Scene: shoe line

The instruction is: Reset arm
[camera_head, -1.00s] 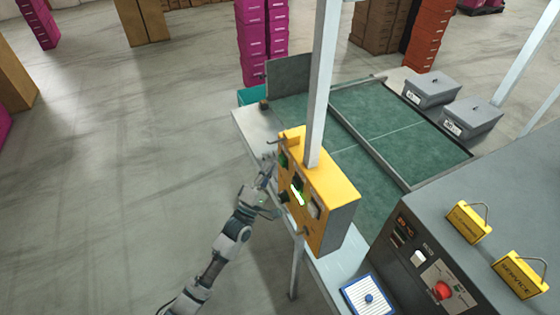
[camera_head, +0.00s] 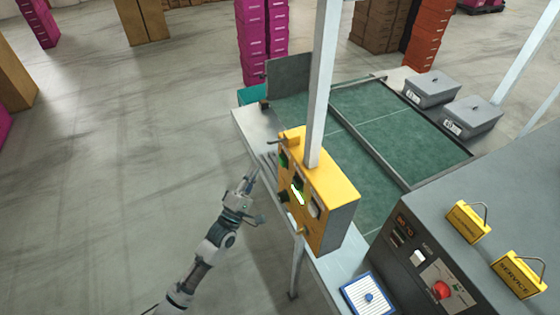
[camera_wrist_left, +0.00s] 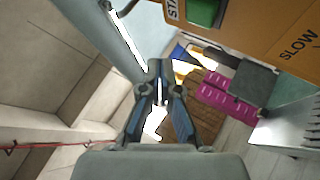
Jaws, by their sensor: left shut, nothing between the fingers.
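My left gripper (camera_head: 251,178) is shut and empty, in the air just left of the yellow control box (camera_head: 335,190) in the head view. It is apart from the box. The left wrist view shows the left gripper's fingers (camera_wrist_left: 160,82) closed together at the tips. The box's face, with a green button (camera_wrist_left: 203,12) and the word SLOW, is at the top right of that view. My right gripper does not show in any view.
The box hangs on a grey post (camera_head: 322,80) beside a green conveyor (camera_head: 400,130). A grey machine (camera_head: 480,190) with a red button (camera_head: 443,290) stands at the right. Grey bins (camera_head: 432,90) sit behind the belt.

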